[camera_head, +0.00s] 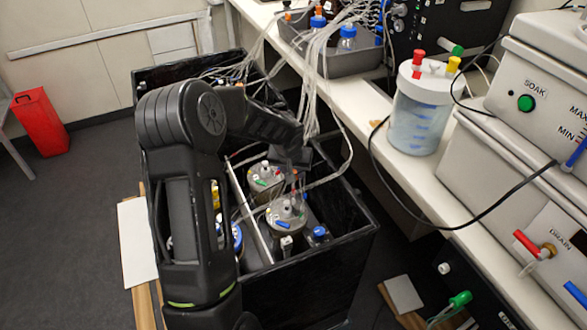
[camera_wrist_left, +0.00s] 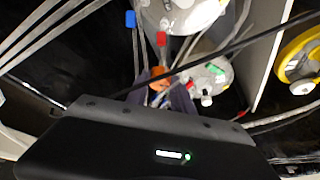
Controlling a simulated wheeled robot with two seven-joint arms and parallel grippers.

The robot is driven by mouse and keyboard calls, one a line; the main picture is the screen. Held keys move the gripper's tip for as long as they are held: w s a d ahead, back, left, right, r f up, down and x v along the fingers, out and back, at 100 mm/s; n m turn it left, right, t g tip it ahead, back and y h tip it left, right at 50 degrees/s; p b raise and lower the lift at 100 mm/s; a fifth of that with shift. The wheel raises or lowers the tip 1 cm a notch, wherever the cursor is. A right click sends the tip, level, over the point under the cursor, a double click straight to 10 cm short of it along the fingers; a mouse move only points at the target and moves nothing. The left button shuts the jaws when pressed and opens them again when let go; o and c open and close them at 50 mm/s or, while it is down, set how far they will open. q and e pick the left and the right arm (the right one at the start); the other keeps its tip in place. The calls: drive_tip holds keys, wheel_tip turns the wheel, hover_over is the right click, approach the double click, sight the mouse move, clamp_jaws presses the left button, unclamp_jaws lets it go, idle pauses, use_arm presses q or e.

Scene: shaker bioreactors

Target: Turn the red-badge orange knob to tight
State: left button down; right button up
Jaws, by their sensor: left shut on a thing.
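The orange knob (camera_wrist_left: 159,74) shows in the left wrist view, just beyond the edge of my gripper body. A red badge (camera_wrist_left: 161,39) stands near it on a thin tube, with a blue badge (camera_wrist_left: 130,18) to its left. My left gripper (camera_wrist_left: 163,98) is shut on the orange knob, and its fingers partly hide it. In the head view my left gripper (camera_head: 292,158) reaches down into the black box, close to the white-lidded vessels, and the knob is too small to make out there. My right gripper is not in view.
The black box (camera_head: 310,285) holds several vessels, including a grey-lidded vessel (camera_head: 287,212), and a white divider (camera_head: 248,215). Clear tubes cross above it. A bench (camera_head: 400,170) on the right carries a tray (camera_head: 345,65), a jar (camera_head: 420,110) and a grey machine (camera_head: 520,160).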

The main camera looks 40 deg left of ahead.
use_arm(q)
drive_tip(key=m+p, duration=0.1)
drive_tip(key=m+h+p, duration=0.1)
drive_tip(key=m+p, duration=0.2)
drive_tip(key=shift+s+a+r+m+t+h+p, duration=0.1)
drive_tip(key=shift+a+r+m+t+h+p, duration=0.05)
drive_tip(key=shift+r+m+t+h+p, duration=0.2)
drive_tip(key=shift+a+f+m+h+p, duration=0.1)
drive_tip(key=shift+f+m+h+p, duration=0.1)
drive_tip(key=shift+m+h+p, duration=0.5)
drive_tip(key=m, duration=0.3)
drive_tip(key=shift+f+h, duration=0.2)
drive_tip(key=shift+h, duration=0.05)
drive_tip(key=shift+a+f+m+h+b, duration=0.1)
drive_tip(key=shift+m+h+b, duration=0.3)
drive_tip(key=shift+m, duration=0.55)
drive_tip(key=m+g+b, duration=0.1)
drive_tip(key=m+b, duration=0.1)
drive_tip(key=shift+m+h, duration=0.4)
drive_tip(key=shift+w+m+g+h+b, duration=0.15)
drive_tip(key=shift+m+g+b, duration=0.3)
drive_tip(key=shift+m, duration=0.35)
drive_tip(key=shift+w+m+g+h+b, duration=0.1)
drive_tip(key=shift+m+g+h+b, duration=0.1)
drive_tip(key=shift+m+b, duration=0.5)
drive_tip(key=shift+s+a, duration=0.1)
drive_tip(key=c, duration=1.1)
unclamp_jaws()
